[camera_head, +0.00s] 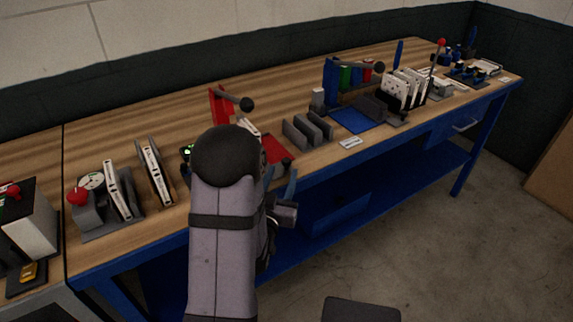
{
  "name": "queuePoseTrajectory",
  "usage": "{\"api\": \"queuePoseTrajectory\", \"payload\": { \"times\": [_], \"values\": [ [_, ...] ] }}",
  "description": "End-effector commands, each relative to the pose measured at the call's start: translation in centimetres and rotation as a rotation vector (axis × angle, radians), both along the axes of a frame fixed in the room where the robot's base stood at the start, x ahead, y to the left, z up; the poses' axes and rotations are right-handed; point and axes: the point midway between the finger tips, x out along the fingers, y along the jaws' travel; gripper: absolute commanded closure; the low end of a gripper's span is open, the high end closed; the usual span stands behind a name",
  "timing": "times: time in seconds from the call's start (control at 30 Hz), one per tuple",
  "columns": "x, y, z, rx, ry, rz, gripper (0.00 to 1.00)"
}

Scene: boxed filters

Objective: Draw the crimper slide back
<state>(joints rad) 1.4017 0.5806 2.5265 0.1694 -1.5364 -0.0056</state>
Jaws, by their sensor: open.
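I cannot tell for sure which fixture is the crimper. A red stand (216,106) with a dark lever and black knob (246,104) rises behind my arm, with a red plate (276,150) in front of it. A blue stand (331,82) with a similar dark lever and knob is further right, with a blue plate (350,119) before it. No slide is clearly visible. My gripper (280,182) is open at the bench's front edge, close to the red plate. Its blue-grey fingers are apart with nothing seen between them. My arm hides part of the red station.
A grey fixture with a red knob (78,197) and upright white cards (118,189) stands at left. Grey divider plates (308,130) stand between the stations. White boxes (400,88) and a red-knobbed lever (440,44) are at right. Open floor (430,215) lies before the bench.

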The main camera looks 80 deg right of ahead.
Motion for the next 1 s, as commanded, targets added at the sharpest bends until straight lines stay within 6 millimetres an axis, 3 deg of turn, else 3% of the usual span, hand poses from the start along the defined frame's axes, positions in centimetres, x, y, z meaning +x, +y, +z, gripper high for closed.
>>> {"api": "queuePoseTrajectory", "payload": {
  "times": [0.43,0.9,1.0],
  "values": [
    [0.0,-5.0,0.2,0.000,0.000,0.000,0.60],
    [0.0,-6.0,0.0,0.000,0.000,0.000,0.60],
    [0.0,-6.0,0.0,0.000,0.000,0.000,0.81]
  ]
}}
